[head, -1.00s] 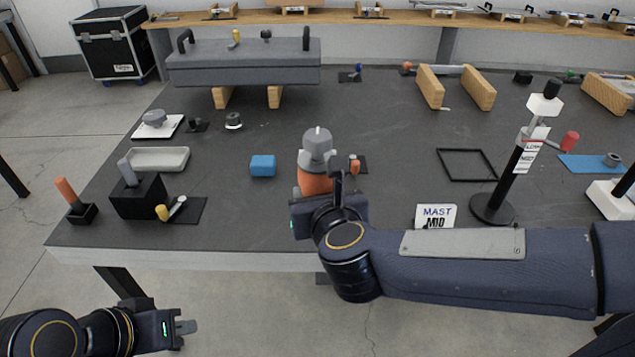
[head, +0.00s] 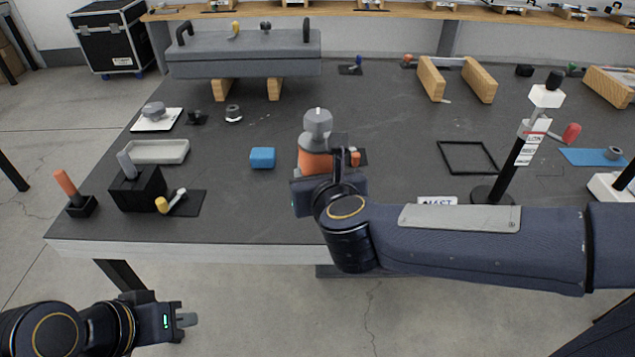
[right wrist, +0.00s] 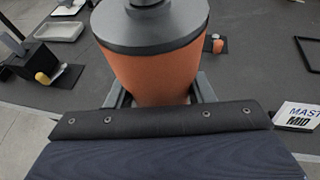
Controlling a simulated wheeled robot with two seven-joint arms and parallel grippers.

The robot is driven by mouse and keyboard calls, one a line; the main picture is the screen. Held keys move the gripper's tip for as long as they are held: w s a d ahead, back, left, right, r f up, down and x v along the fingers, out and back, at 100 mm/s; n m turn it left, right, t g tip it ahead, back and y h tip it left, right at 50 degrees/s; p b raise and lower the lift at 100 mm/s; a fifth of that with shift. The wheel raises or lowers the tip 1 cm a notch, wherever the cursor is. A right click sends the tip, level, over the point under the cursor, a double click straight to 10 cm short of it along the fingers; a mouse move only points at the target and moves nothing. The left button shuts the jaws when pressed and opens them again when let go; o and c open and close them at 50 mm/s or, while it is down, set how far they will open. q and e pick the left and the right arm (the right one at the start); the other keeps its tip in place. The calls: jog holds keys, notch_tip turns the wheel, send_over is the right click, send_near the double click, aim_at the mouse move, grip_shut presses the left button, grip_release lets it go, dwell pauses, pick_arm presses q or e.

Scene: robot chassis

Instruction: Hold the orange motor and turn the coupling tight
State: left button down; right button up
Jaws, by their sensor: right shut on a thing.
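The orange motor (head: 315,162) with a grey coupling (head: 318,122) on top stands upright near the middle front of the table. In the right wrist view the orange body (right wrist: 155,70) fills the centre, with the grey coupling (right wrist: 150,20) above it, cut off by the frame. My right gripper (right wrist: 160,92) is shut on the orange body, one finger on each side. The motor's lower end is hidden behind the gripper in the head view. My left gripper (head: 187,320) is low at the left, off the table's front edge and away from the motor; its finger gap is unclear.
A blue block (head: 262,158) lies left of the motor. A small orange-capped part (head: 355,159) is close on its right. A black holder (head: 138,188) and grey tray (head: 156,152) stand left; a mast stand (head: 510,170) stands right. Free table lies behind the motor.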

jog(key=w, duration=1.1)
dwell(0.6)
pick_arm(q)
jog(key=shift+f, duration=0.1)
